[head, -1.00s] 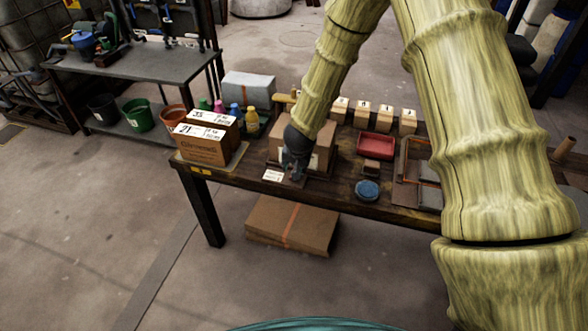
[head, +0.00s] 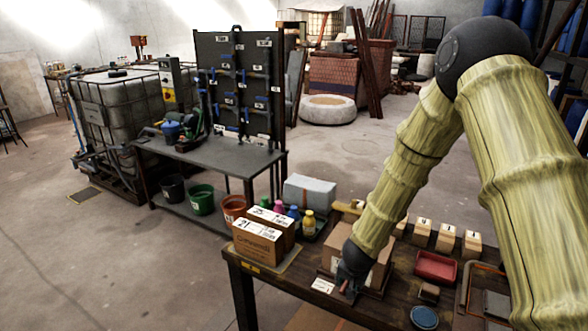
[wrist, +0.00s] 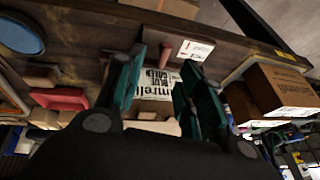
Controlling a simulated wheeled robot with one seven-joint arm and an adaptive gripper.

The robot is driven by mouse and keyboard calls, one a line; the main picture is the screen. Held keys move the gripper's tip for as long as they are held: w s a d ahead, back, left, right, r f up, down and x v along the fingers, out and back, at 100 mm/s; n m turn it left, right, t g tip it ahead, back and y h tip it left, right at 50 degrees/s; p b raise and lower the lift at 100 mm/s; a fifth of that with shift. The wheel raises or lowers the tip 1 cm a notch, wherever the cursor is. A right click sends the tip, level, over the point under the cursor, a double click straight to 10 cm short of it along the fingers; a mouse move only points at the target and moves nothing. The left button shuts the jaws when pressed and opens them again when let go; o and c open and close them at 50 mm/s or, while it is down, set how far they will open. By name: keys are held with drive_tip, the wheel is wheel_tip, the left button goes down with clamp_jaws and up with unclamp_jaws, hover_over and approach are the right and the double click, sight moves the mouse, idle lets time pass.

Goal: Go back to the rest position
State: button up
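My gripper (head: 346,286) is low over the wooden worktable, in front of an open-looking cardboard box (head: 383,268) and just right of a white label card (head: 322,286). In the wrist view my gripper (wrist: 160,72) has its two teal fingers apart, and nothing is clamped between them. A small reddish peg-like piece (wrist: 165,53) shows beyond the fingertips, near the card (wrist: 195,49). I cannot tell whether a finger touches it. Printed text on the box (wrist: 157,84) shows between the fingers. My arm reaches down from the upper right.
Labelled cartons (head: 262,238) and coloured bottles (head: 309,222) stand left of my gripper. A red tray (head: 436,267), a blue round lid (head: 424,317) and several small boxes (head: 446,238) are to its right. A grey bench (head: 215,155) with buckets stands behind; open floor lies left.

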drive_tip(key=s+d+f+n+g, duration=0.2)
drive_tip(key=s+f+n, duration=0.1)
drive_tip(key=s+f, duration=1.3)
drive_tip(key=s+f+n+g, duration=0.1)
drive_tip(key=s+f+n, duration=0.1)
drive_tip(key=s, duration=1.1)
drive_tip(key=s+a+f+n+g+y, duration=0.1)
drive_tip(key=s+f, duration=0.1)
drive_tip(key=s, duration=1.1)
drive_tip(key=shift+s+a+f+n+g+b, duration=0.15)
drive_tip(key=shift+s+a+n+g+b, duration=0.15)
drive_tip(key=shift+n+g+b, duration=0.15)
